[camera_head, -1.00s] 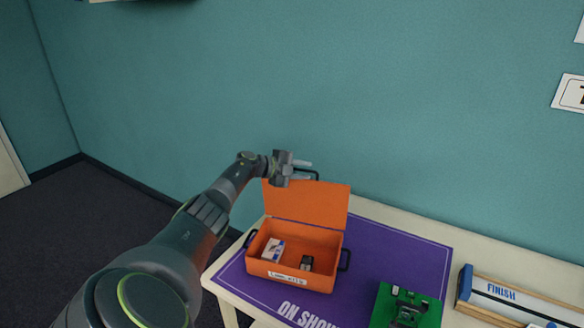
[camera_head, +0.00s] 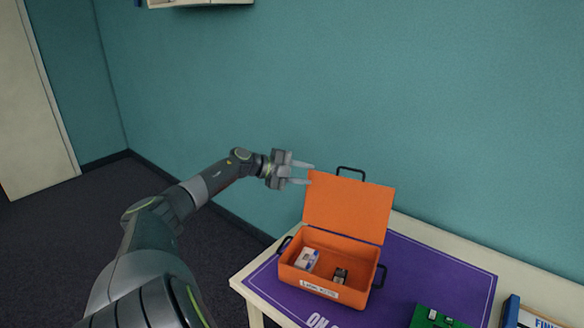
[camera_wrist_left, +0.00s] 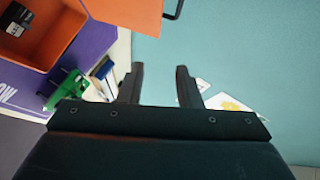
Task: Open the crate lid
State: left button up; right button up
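The orange crate (camera_head: 325,292) stands on the purple mat at the table's left end. Its lid (camera_head: 347,207) is raised, standing up at the crate's back edge, with a dark handle (camera_head: 351,170) on its top edge. My left gripper (camera_head: 306,174) is open and empty, just left of the lid's upper left corner and apart from the handle. In the left wrist view the open fingers (camera_wrist_left: 160,84) have nothing between them, with the lid (camera_wrist_left: 130,12) and crate (camera_wrist_left: 40,40) at upper left. My right gripper is not in view.
A white box (camera_head: 307,259) and a small dark item (camera_head: 340,275) lie inside the crate. A green board (camera_head: 436,317) and a blue-and-white track piece (camera_head: 530,316) are to the right on the table. The teal wall stands close behind.

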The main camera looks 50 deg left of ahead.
pick_arm(q)
jog(key=shift+b+v, duration=0.3)
jog(key=shift+v, duration=1.45)
